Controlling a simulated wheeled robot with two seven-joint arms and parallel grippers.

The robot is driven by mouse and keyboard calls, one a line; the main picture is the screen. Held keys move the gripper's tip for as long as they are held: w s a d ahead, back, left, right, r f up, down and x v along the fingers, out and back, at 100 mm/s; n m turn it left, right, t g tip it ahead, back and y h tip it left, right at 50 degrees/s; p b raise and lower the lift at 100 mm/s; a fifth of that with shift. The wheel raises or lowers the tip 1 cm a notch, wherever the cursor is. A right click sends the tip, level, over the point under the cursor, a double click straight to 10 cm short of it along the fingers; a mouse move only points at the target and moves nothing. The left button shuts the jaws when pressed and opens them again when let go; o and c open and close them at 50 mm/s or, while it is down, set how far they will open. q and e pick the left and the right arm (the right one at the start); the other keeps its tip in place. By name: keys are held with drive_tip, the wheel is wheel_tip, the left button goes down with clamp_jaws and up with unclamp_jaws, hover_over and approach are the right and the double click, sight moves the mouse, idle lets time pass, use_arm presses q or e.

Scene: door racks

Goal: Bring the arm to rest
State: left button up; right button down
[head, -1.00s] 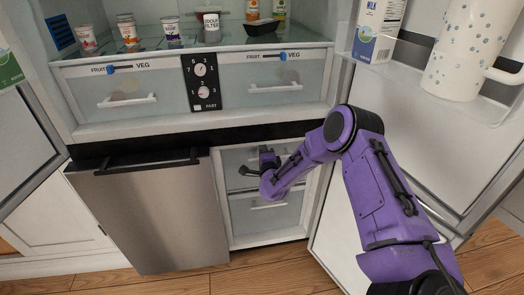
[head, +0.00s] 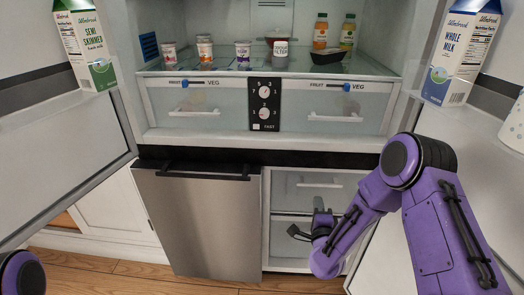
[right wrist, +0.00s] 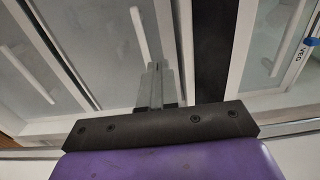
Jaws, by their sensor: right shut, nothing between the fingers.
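My right arm comes in from the right in the head view, bent at the elbow. My right gripper (head: 308,232) is in front of the open lower-right compartment of the fridge. In the right wrist view my right gripper (right wrist: 154,72) has its fingers together, with nothing between them. The fingers point toward the drawer fronts, and I cannot tell how far off these are. A purple part of my left arm shows at the lower left corner of the head view; my left gripper is out of view.
The fridge's upper doors stand open, bearing a semi skimmed milk carton (head: 86,45), a whole milk carton (head: 460,52) and a white jug (head: 515,125). The lower-left steel door (head: 200,225) looks closed. Drawers (head: 320,180) show in the lower-right compartment. Wooden floor lies in front.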

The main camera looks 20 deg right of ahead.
drive_tip(key=s+a+f+n+g+y+p, duration=0.3)
drive_tip(key=s+a+f+n+g, duration=0.2)
drive_tip(key=s+f+n, duration=0.4)
drive_tip(key=s+a+f+n+g+y+p, duration=0.1)
drive_tip(key=s+f+n+g+p, duration=0.2)
drive_tip(key=s, duration=2)
drive_tip(key=n+g+p, duration=0.2)
drive_tip(key=n+g, duration=0.2)
drive_tip(key=g, duration=0.1)
drive_tip(key=shift+s+a+p, duration=0.3)
drive_tip(key=shift+a+p, duration=0.05)
drive_tip(key=shift+p, duration=0.05)
